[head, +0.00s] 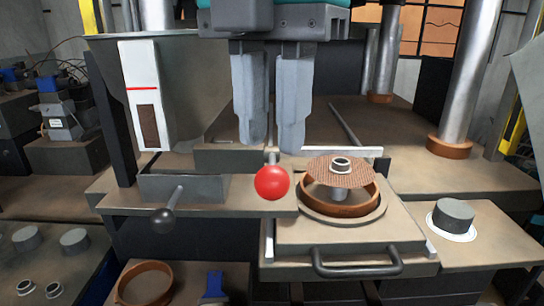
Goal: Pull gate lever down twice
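A lever with a red ball knob (272,183) stands at the front of the machine, left of the round fixture. A second lever with a dark ball knob (163,220) sticks out and down from a grey block at the left. I cannot tell from the picture which one is the gate lever. My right gripper (271,148) comes down from the top middle, its two grey fingers apart with a narrow gap. Its tips appear just above and behind the red knob, with nothing seen held. My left gripper is not in view.
A round fixture with a brown disc (341,170) sits on a sliding plate with a dark handle (356,262). A dark cylinder (453,216) rests at the right. A brown ring (146,284) lies below.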

